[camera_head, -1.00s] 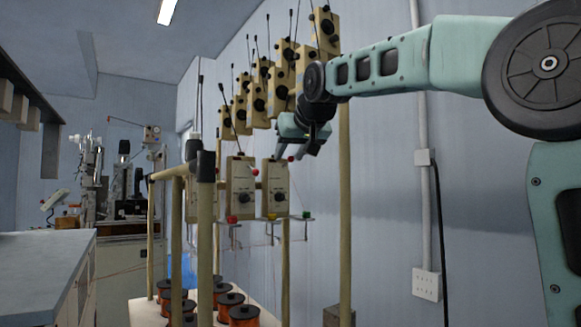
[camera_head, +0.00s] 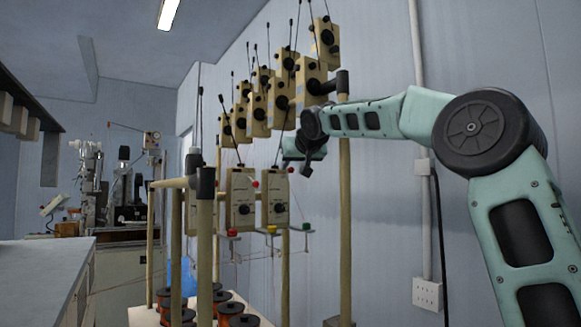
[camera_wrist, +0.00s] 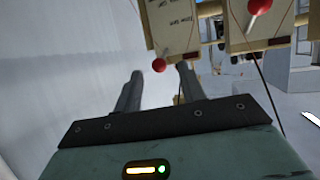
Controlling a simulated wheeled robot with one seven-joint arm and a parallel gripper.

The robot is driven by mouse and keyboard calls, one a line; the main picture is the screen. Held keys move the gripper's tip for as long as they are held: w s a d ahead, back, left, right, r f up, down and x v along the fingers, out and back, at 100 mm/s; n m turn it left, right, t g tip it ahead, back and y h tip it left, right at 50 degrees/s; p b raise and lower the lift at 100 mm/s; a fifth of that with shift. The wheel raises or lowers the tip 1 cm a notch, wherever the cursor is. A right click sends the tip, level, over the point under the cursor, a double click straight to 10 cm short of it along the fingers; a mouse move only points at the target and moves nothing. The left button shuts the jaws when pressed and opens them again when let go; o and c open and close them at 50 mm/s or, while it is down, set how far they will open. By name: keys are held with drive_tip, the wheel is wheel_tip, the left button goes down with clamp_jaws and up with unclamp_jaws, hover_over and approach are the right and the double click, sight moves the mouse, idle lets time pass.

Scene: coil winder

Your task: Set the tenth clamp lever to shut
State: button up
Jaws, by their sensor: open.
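Two cream tensioner boxes hang low on the rack in the head view, a left one (camera_head: 239,198) and a right one (camera_head: 275,198). The right box has a red ball knob (camera_head: 290,170) at its upper right. My gripper (camera_head: 304,170) is beside that knob, to its right. In the wrist view my gripper (camera_wrist: 160,69) is open and empty, and a red ball (camera_wrist: 158,65) shows between its fingertips on a box (camera_wrist: 175,25). Whether they touch is unclear. A second red ball on a lever (camera_wrist: 257,7) is to the right. No numbers show which is tenth.
Several more tensioner boxes (camera_head: 283,100) with thin rods climb the rack above. A cream post (camera_head: 345,220) stands right of my gripper. Copper wire spools (camera_head: 230,312) sit below. The wall (camera_head: 390,230) lies behind, with clear space right of the post.

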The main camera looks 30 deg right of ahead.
sight(292, 169)
drive_tip(key=shift+p+x, duration=0.45)
drive_tip(key=shift+x, duration=1.75)
clamp_jaws()
